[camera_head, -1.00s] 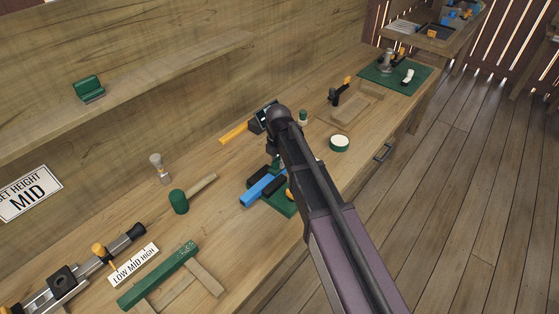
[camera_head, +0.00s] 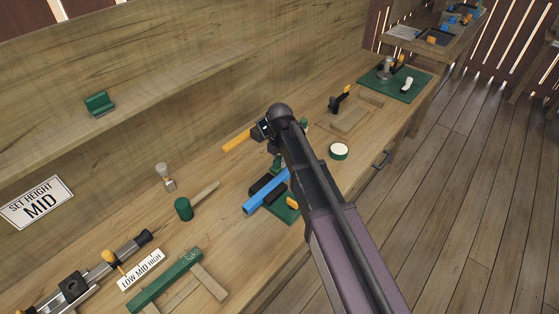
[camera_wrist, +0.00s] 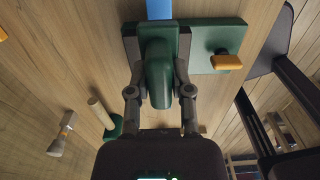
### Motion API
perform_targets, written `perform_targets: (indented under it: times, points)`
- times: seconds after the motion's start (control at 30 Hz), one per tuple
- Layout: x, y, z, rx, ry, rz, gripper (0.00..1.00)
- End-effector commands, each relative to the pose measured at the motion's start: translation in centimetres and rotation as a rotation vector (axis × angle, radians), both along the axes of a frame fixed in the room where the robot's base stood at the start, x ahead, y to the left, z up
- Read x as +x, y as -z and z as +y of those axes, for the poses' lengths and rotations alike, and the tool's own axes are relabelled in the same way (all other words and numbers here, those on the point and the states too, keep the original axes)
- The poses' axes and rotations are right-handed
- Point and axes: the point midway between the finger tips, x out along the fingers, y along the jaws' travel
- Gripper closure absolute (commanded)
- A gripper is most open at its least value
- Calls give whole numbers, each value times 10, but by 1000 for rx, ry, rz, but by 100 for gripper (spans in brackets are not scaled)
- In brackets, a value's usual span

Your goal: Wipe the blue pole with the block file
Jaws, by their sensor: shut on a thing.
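The blue pole (camera_head: 265,193) lies low over a green base plate (camera_head: 292,215), with a black block beside it. In the wrist view part of the blue pole (camera_wrist: 159,9) shows at the top, just beyond my gripper. My gripper (camera_wrist: 158,45) is shut on a rounded green piece, apparently the block file (camera_wrist: 158,75). Its far end and any contact with the pole are hidden. In the head view my gripper (camera_head: 276,160) points down above the far end of the pole, partly hidden by my arm.
A yellow-orange bar (camera_head: 238,143) lies behind my gripper. A white-topped round tin (camera_head: 339,151) is right. A shelf (camera_head: 120,105) runs along the back wall.

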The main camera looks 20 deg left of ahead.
Motion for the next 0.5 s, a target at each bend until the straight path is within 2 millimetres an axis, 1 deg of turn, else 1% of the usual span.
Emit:
perform_targets:
  times: [0.03, 0.13, 0.5]
  points:
    - [0, -7, 0, 0, 0, 0, 100]
    - [0, -10, 0, 0, 0, 0, 100]
    - [0, -10, 0, 0, 0, 0, 100]
